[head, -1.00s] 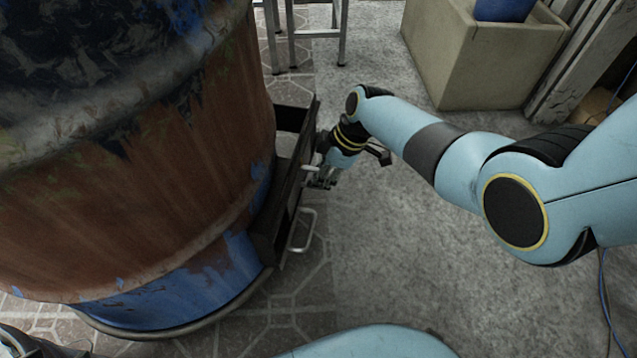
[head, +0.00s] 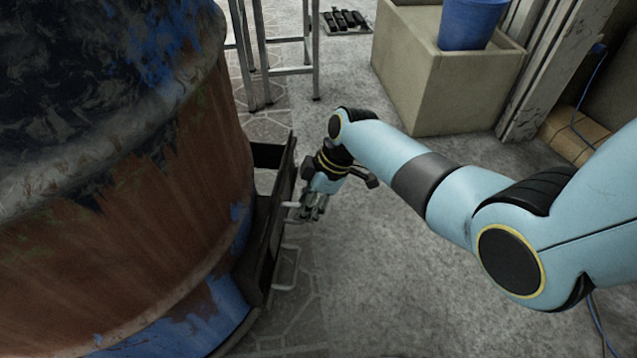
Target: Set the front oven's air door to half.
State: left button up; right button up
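The front oven is a rusty barrel (head: 130,200) with flaking blue paint, filling the left of the head view. A dark metal door frame (head: 268,235) stands out low on its right side, seen nearly edge-on, with a pale handle (head: 288,268) on its lower part. Another small pale bar shows higher up, by my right gripper (head: 312,208). The gripper is beside the frame's outer face, fingers pointing down. I cannot tell whether it touches the bar or how far the fingers are apart. The air door's setting cannot be made out. My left gripper is not in view.
A concrete planter (head: 445,75) with a blue pot (head: 468,22) stands at the back right. A metal-legged stand (head: 290,70) is behind the barrel. A dark grate (head: 345,20) lies on the floor beyond.

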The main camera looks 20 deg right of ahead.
jog(key=v, duration=0.9)
